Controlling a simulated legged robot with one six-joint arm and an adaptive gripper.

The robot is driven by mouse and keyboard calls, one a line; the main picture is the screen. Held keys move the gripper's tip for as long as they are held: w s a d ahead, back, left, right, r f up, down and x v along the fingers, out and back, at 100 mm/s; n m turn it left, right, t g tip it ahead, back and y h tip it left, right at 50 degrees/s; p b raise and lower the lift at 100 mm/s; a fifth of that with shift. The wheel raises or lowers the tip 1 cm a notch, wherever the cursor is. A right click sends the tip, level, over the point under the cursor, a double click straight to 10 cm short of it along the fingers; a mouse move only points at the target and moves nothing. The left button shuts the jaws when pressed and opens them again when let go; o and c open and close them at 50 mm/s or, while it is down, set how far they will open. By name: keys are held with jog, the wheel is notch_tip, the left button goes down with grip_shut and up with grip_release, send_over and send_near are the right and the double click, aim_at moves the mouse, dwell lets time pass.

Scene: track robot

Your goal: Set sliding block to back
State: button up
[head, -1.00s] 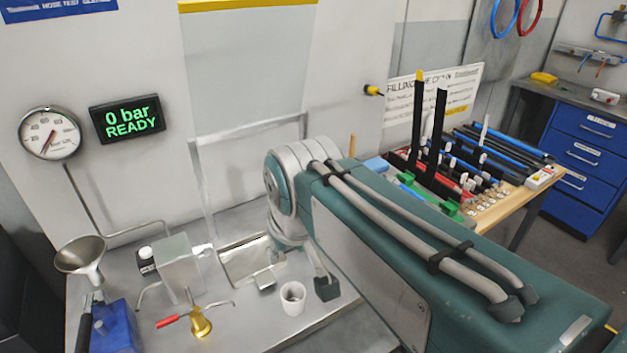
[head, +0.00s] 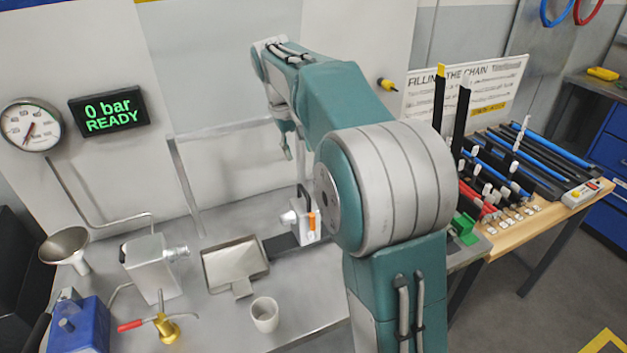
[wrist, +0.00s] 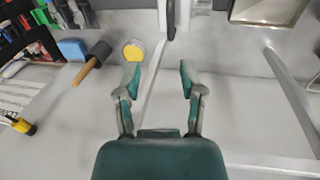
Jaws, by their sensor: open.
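In the head view, a light grey block (head: 300,225) with a black handle, a silver round nose on its left and an orange mark stands on a dark rail (head: 281,243) on the bench. My arm hides its right side and the rail's right end. My gripper (head: 287,152) points down above and behind it, apart from it. In the wrist view, my gripper (wrist: 158,77) is open with nothing between the fingers. A dark upright handle (wrist: 171,18) and part of a silver body show at the top edge there, beyond the fingertips.
A shallow metal tray (head: 236,285), a white cup (head: 265,313) and a metal box (head: 152,266) with a nozzle stand left of the rail. A grey frame (head: 188,185) rises behind. A mallet (wrist: 95,62) and a yellow disc (wrist: 133,50) lie near the fingers in the wrist view.

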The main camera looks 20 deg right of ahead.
send_near(300, 205)
jog(key=d+f, duration=0.3)
jog(key=shift+d+f, duration=0.25)
jog(key=shift+f, duration=0.25)
jog(key=shift+a, duration=0.85)
jog(key=c, duration=0.4)
grip_shut()
jog(key=shift+d+f, duration=0.15)
jog(key=shift+d, duration=0.8)
jog(key=d, duration=1.3)
jog(key=shift+s, duration=0.15)
